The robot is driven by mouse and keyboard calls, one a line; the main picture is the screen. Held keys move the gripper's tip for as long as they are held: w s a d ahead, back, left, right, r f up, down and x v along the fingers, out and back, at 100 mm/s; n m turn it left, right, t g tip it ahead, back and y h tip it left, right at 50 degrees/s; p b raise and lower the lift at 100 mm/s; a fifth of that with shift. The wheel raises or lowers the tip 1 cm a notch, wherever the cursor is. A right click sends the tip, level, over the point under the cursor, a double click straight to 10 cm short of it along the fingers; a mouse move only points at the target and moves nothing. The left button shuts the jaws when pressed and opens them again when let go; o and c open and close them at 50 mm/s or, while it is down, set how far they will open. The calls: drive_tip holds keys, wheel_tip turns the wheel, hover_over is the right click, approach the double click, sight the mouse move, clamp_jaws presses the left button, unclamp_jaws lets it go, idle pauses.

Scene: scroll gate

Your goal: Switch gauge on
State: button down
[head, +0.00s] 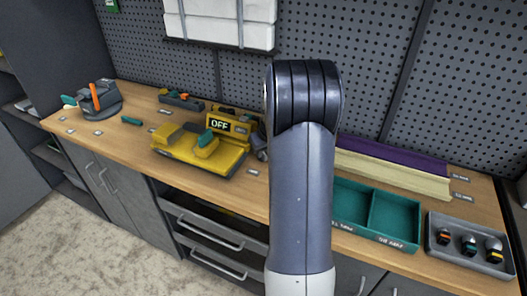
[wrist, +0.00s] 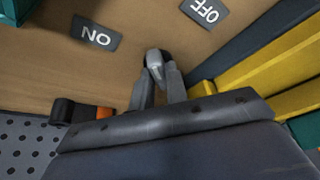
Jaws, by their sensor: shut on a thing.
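The yellow gauge (head: 242,128) stands on the bench left of my arm in the head view, and its black display reads OFF. In the wrist view, an ON label (wrist: 97,36) lies to the left and an OFF label (wrist: 204,11) to the upper right on the wooden surface. My gripper (wrist: 157,78) is shut on a small grey switch piece (wrist: 154,57) with a pale tip, between and below the two labels. Its full shape is hidden by the fingers. In the head view my arm hides most of the gripper.
A yellow fixture (head: 200,155) with a teal piece on it sits in front of the gauge. A teal tray (head: 395,213) and a grey tray (head: 468,268) with several small objects are on the right. A dark holder (head: 98,102) stands far left.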

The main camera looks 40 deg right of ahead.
drive_tip(key=shift+f, duration=0.1)
drive_tip(key=n+y+b, duration=0.1)
drive_tip(key=n+b, duration=0.1)
drive_tip(key=b, duration=0.1)
drive_tip(key=shift+d+f+n, duration=0.1)
drive_tip(key=shift+f+n, duration=0.05)
drive_tip(key=shift+n, duration=0.25)
drive_tip(key=shift+d+r+n+g+y+b, duration=0.15)
drive_tip(key=shift+n+y+b, duration=0.3)
drive_tip(key=shift+n+b, duration=0.55)
drive_tip(key=shift+a+r+n+g+y+b, duration=0.15)
drive_tip(key=shift+n+y+b, duration=0.3)
drive_tip(key=shift+n, duration=0.95)
drive_tip(key=shift+d, duration=0.1)
drive_tip(key=c, duration=1.4)
unclamp_jaws()
drive_tip(key=v, duration=1)
drive_tip(key=shift+d+r, duration=0.15)
drive_tip(key=shift+r, duration=0.15)
